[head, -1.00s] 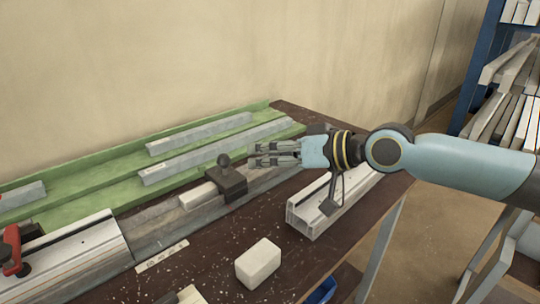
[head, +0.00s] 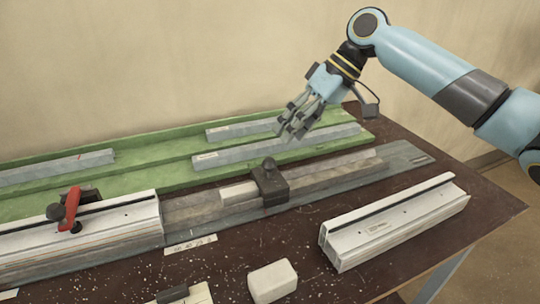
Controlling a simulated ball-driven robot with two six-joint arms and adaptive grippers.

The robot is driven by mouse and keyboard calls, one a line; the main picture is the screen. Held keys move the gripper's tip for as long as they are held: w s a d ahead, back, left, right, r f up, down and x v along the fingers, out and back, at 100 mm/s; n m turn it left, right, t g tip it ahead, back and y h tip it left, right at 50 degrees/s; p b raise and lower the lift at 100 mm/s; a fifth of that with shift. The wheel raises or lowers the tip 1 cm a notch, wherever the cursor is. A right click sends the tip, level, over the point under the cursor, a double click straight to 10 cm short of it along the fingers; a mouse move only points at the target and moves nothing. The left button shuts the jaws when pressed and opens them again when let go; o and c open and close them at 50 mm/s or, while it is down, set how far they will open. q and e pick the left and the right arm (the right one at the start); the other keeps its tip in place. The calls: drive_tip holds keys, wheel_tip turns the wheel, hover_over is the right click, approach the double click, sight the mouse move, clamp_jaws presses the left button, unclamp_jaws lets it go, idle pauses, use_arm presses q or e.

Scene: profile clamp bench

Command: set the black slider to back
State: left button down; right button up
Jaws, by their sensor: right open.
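The black slider (head: 270,185), a dark block with a round knob on top, sits across the grey rail (head: 335,174) near the middle of the bench. A pale bar (head: 238,193) lies against its left side. My right gripper (head: 293,130) is open and empty. It hangs in the air above and behind the slider, apart from it, with its fingers pointing down and left. My left gripper is not in view.
A red-handled clamp (head: 70,210) sits on a white profile (head: 110,228) at left. Green channels (head: 150,160) with grey bars run along the back. Another white profile (head: 395,220) and a white block (head: 272,281) lie in front.

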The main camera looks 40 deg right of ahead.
sight(273, 159)
drive_tip(key=x, duration=0.4)
drive_tip(key=shift+r, duration=0.1)
drive_tip(key=x, duration=0.3)
drive_tip(key=shift+w+a+f, duration=0.1)
drive_tip(key=shift+w+f, duration=0.05)
drive_tip(key=shift+f, duration=0.15)
drive_tip(key=shift+w+a+f, duration=0.1)
drive_tip(key=shift+a+f, duration=0.05)
drive_tip(key=shift+f, duration=0.15)
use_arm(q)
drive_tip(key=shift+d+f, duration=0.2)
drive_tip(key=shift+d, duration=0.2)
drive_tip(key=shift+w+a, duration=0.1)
use_arm(e)
drive_tip(key=shift+c, duration=0.4)
drive_tip(key=shift+c, duration=1)
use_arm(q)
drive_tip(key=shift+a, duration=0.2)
use_arm(e)
clamp_jaws()
